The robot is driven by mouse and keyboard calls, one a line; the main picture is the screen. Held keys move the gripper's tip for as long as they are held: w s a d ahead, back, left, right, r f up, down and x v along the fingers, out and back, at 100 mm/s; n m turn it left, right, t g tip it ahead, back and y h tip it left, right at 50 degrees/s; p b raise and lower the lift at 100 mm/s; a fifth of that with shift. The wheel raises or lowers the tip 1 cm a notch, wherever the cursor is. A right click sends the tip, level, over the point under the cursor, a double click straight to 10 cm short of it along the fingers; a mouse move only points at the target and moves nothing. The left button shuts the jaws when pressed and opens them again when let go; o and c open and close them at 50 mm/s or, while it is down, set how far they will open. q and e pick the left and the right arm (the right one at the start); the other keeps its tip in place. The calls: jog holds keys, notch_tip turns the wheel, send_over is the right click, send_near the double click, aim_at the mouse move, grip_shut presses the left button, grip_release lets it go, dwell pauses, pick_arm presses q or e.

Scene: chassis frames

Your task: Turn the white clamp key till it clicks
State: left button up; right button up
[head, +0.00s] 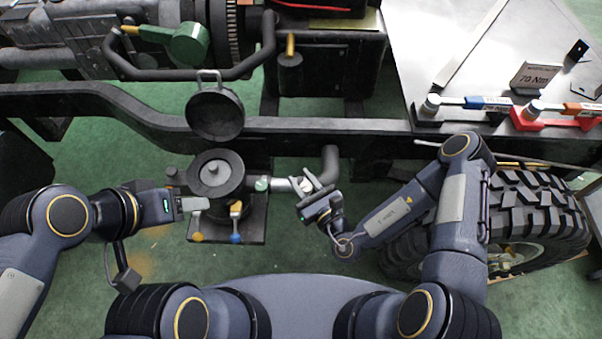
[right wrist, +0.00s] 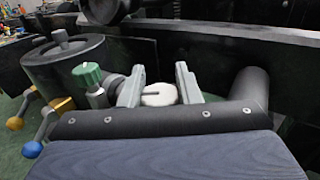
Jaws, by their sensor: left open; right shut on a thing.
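The white clamp key (right wrist: 158,95) shows as a round, slotted white end between the fingers of my right gripper (right wrist: 157,88) in the right wrist view. In the head view the right gripper (head: 308,185) is closed around the key's right end, and a pale length of the key (head: 283,184) shows to its left. The key lies beside a green knob (head: 262,184), also in the right wrist view (right wrist: 88,76), at a grey round canister (head: 216,174). My left gripper (head: 196,204) is open and empty, left of the canister's base.
A black pipe elbow (head: 330,165) stands close to the right gripper. The chassis rail (head: 350,130) runs behind the canister. Yellow (head: 197,237) and blue (head: 236,238) handles stick out at the front. A tyre (head: 535,220) and a tool bench (head: 450,60) are right.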

jog(key=shift+d+m+t+h+p, duration=0.2)
jog(key=shift+m+t+h+p, duration=0.8)
jog(key=shift+m+h+p, duration=0.75)
jog(key=shift+w+n+h, duration=0.1)
jog(key=shift+n+h, duration=0.15)
jog(key=shift+n, duration=0.1)
jog(key=o, duration=1)
jog(key=shift+d, duration=0.1)
